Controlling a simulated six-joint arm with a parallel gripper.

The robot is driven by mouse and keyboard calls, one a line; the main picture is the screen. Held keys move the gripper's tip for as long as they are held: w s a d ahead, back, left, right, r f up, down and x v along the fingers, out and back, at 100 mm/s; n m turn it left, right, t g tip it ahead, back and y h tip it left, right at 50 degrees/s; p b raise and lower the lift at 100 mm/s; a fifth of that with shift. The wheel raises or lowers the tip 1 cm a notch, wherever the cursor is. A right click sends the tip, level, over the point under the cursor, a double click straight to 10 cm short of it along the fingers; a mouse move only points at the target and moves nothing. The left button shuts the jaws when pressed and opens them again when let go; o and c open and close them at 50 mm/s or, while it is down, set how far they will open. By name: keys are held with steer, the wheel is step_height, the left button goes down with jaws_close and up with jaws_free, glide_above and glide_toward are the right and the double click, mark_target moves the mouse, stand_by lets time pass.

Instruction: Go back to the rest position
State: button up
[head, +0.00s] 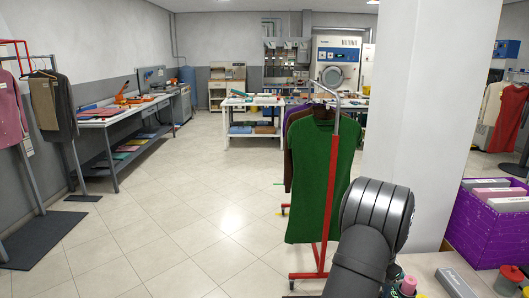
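My gripper does not show in the head view. Only dark, thick links of my arm (374,225) show at the lower right, bent at a rounded joint. They rise from the bottom edge in front of the white pillar and hide part of the counter. I cannot tell whether anything is held.
A red-framed rail (322,235) with a green garment (318,185) stands left of my arm. A white pillar (430,100) rises behind it. At right, a purple box (485,228), a grey box (455,283) and a pinkish-red spool-like item (408,285) crowd the counter.

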steer(key=shift+n, duration=0.5)
steer(key=o, duration=1)
steer(key=shift+o, duration=0.2)
steer(key=s+d+r+m+y, duration=0.1)
steer(key=s+d+r+m, duration=0.25)
steer(key=s+r, duration=0.5)
steer(key=s+d+r+m+y, duration=0.1)
steer(key=s+d+r+m, duration=0.25)
steer(key=s+r, duration=0.5)
step_height(320, 180, down, 10)
steer(key=a, duration=0.1)
steer(key=shift+w+r, duration=0.2)
steer(key=shift+w, duration=0.05)
